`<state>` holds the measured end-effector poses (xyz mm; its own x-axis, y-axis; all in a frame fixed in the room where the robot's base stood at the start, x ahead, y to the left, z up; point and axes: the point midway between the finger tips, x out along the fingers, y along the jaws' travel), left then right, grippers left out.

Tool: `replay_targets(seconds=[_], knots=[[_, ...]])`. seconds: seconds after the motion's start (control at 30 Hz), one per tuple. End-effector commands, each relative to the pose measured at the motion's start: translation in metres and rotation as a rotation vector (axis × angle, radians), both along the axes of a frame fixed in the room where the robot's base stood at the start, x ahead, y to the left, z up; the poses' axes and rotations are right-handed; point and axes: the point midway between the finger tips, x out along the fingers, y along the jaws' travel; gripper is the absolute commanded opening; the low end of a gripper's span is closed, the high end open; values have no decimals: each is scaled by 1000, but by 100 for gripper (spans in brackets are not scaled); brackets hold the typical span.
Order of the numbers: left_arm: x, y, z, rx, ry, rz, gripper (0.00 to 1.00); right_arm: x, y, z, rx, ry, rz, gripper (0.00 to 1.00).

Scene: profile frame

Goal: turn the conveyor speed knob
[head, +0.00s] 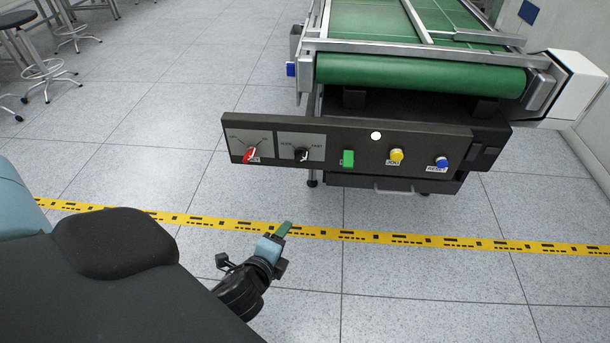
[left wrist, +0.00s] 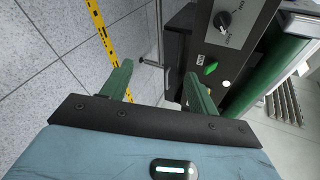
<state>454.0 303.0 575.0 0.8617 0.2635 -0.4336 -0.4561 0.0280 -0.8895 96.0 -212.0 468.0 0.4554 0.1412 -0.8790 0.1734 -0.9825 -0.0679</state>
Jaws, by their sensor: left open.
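The speed knob (head: 302,154) is a small black dial on a light plate with slow and fast markings, on the left half of the black control panel (head: 352,149). In the left wrist view a black dial (left wrist: 222,20) beside the green button appears to be the same knob, near the top edge. My left gripper (head: 283,229) is on the near side of the panel, lower in the picture and apart from the knob. In the left wrist view its two green fingers (left wrist: 158,80) are spread with nothing between them. My right gripper is not in view.
A red switch (head: 250,155) is left of the knob. A green button (head: 348,158), a yellow button (head: 396,156) and a blue button (head: 441,162) are to its right. The green conveyor belt (head: 420,72) is behind. Yellow floor tape (head: 400,239) crosses the open floor.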

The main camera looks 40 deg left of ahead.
Motion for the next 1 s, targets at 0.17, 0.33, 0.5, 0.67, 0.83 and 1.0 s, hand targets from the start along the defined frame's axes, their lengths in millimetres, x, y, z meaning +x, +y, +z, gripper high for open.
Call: replay_targets(seconds=[0.17, 0.33, 0.5, 0.67, 0.83, 1.0], knots=[[64, 24, 0, 317, -61, -12, 60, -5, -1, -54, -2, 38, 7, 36], [108, 44, 15, 582, -92, 20, 60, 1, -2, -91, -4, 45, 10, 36], [131, 57, 30, 750, -100, 60, 60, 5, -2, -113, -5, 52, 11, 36], [139, 61, 39, 812, -104, 79, 60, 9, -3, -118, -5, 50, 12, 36], [140, 61, 42, 818, -105, 81, 60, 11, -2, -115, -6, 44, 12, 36], [150, 68, 41, 818, -106, 81, 60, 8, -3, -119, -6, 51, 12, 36]])
